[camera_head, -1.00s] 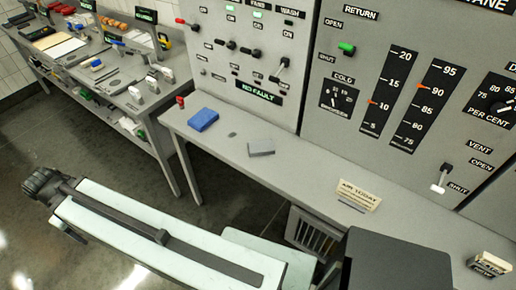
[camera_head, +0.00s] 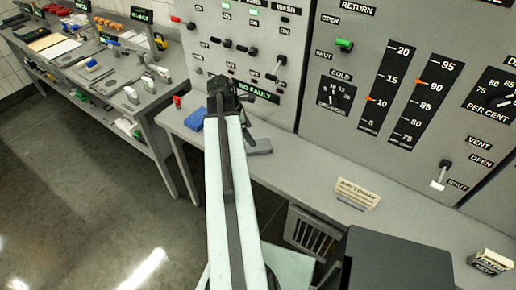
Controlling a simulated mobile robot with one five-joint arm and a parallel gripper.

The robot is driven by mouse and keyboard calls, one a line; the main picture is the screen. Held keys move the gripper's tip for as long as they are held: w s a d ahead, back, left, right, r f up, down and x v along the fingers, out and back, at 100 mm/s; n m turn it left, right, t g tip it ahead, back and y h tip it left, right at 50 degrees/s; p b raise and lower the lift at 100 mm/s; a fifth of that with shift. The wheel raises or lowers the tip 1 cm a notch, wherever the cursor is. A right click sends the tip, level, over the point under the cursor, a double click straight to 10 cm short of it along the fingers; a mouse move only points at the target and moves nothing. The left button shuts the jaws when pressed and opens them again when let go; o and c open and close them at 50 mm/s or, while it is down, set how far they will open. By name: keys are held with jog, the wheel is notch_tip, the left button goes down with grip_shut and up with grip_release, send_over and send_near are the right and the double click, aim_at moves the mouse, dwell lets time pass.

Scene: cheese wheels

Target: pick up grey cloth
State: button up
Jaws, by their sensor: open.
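The grey cloth (camera_head: 262,146) is a small flat folded block on the grey ledge below the control panel. Its left part is hidden behind my arm. My gripper (camera_head: 226,88) is at the far end of my raised arm, up and left of the cloth in the picture. It is open, and I see nothing held in it. I cannot tell its height above the ledge. A folded blue cloth (camera_head: 194,121) lies on the ledge left of my arm, partly hidden by it.
The control panel (camera_head: 320,120) with levers and gauges rises behind the ledge (camera_head: 300,172). A lever (camera_head: 277,70) juts out right of my gripper. A sign card (camera_head: 357,194) stands further right on the ledge. A cluttered bench (camera_head: 100,85) is at the left.

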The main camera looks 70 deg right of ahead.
aim_at(258, 145)
jog(key=b+x, duration=0.2)
jog(key=shift+f, duration=0.35)
jog(key=b+x, duration=0.4)
jog(key=x, duration=0.1)
jog(key=shift+s+b, duration=0.25)
jog(key=shift+b, duration=0.15)
jog(key=shift+r, duration=0.15)
jog(key=c, duration=1.6)
notch_tip(258, 145, up, 10)
jog(key=p, duration=1)
jog(key=shift+r+p, duration=0.15)
jog(key=shift+p, duration=0.15)
